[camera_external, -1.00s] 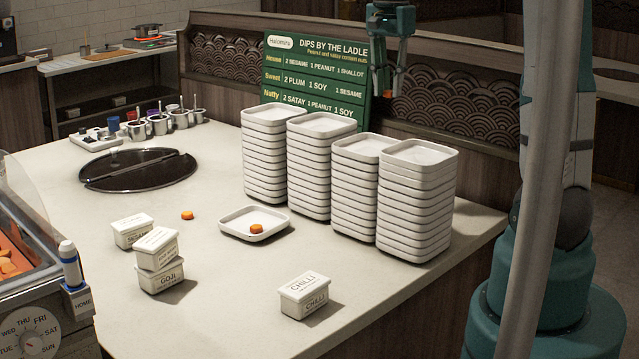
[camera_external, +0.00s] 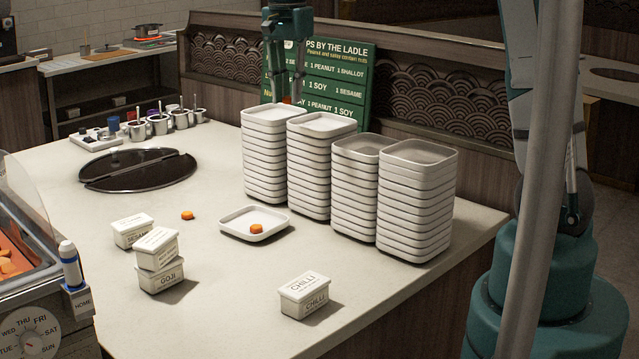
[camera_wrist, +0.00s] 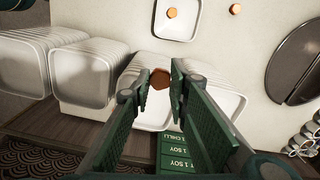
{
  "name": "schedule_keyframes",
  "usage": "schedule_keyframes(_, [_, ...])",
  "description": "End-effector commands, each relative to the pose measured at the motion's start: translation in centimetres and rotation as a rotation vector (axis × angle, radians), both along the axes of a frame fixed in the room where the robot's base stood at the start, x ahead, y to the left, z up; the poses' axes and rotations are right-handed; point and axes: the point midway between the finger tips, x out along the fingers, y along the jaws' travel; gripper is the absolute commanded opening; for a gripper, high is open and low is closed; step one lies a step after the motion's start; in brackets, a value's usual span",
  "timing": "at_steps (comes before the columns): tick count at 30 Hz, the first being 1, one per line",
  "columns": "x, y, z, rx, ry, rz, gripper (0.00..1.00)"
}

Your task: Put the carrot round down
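My gripper (camera_external: 287,98) is high above the back left part of the counter, in front of the green menu board and near the tallest left stacks of dishes. It is shut on a carrot round (camera_wrist: 160,79), which shows between the fingertips in the wrist view. A second carrot round (camera_external: 256,229) lies in a single white dish (camera_external: 232,233) on the counter; it also shows in the wrist view (camera_wrist: 172,12). A third carrot round (camera_external: 187,215) lies on the bare counter left of that dish.
Several stacks of white dishes (camera_external: 418,205) stand near the back edge, before the menu board (camera_external: 335,90). Lidded tubs (camera_external: 160,277) and a chilli tub (camera_external: 305,294) stand in front. A dark round lid (camera_external: 138,170) and sauce pots (camera_external: 158,125) are at left.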

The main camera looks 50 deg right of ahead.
Motion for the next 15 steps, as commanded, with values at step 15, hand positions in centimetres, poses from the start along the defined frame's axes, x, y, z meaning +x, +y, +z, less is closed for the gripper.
schedule_keyframes(15, [3.1, 9.9, -0.2, -0.001, 0.001, 0.038, 0.14])
